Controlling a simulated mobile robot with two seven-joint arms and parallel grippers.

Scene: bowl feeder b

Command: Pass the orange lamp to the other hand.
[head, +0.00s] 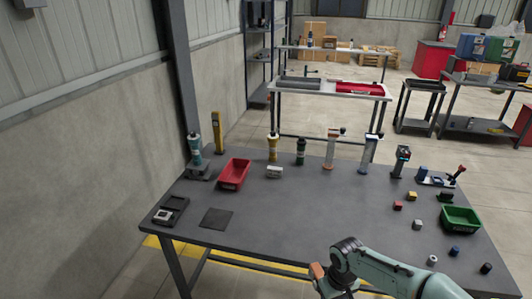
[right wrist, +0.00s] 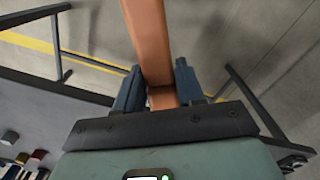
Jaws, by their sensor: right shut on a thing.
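The orange lamp (right wrist: 148,40) shows in the right wrist view as a long orange bar. It runs from the top edge down between the two fingers of my right gripper (right wrist: 160,88), which is shut on it. In the head view a small orange part of the lamp (head: 316,271) shows beside my right gripper, at the bottom, in front of the table's front edge. The far end of the lamp is cut off in the wrist view. My left gripper is in neither view.
The grey table (head: 290,215) has a clear middle and front. A red bin (head: 234,174) stands left and a green bin (head: 461,219) right. Several small blocks and cylinders lie on the right. Several upright tools stand along the back edge.

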